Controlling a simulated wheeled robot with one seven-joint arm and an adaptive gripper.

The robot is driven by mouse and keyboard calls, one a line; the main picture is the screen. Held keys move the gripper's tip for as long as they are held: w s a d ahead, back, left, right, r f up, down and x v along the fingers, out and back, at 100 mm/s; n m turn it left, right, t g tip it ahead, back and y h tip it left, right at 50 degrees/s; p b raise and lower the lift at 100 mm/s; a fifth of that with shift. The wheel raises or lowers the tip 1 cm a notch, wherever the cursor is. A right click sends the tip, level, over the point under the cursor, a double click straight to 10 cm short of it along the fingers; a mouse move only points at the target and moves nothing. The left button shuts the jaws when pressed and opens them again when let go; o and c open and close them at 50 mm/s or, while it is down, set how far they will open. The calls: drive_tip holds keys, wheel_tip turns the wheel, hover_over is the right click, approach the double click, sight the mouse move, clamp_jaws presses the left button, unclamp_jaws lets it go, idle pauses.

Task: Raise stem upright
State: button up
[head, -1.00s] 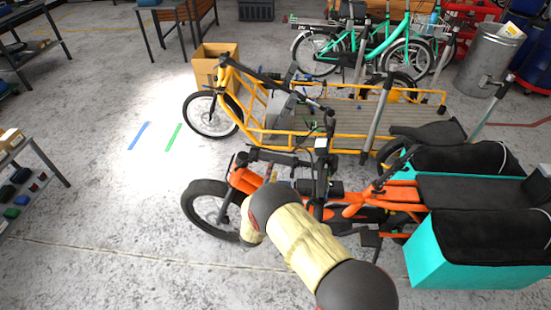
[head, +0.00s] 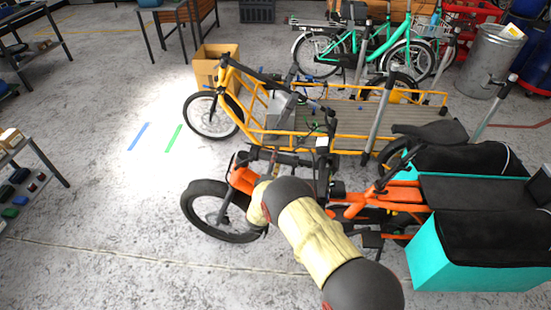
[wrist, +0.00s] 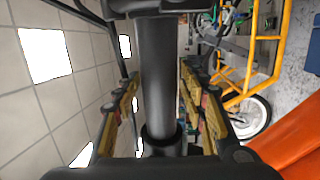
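In the wrist view, a thick black tube, which looks like the stem (wrist: 160,75), runs top to bottom between the two fingers of my gripper (wrist: 160,90). A collar shows near its lower end, and a dark part crosses its top. The yellowish finger pads lie on both sides, close to the tube. A narrow gap shows near the finger bases; contact at the tips is unclear. In the head view, the orange cargo bike (head: 350,208) stands in front, with dark handlebar parts (head: 322,165) above its frame.
A yellow cargo bike (head: 300,143) stands close behind the orange one. Teal panniers (head: 430,255) flank the orange bike's rear. A cardboard box (head: 207,72) and teal bikes (head: 390,45) are farther back. Open floor lies at left, beside a shelf (head: 25,175).

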drive_tip(key=c, duration=1)
clamp_jaws()
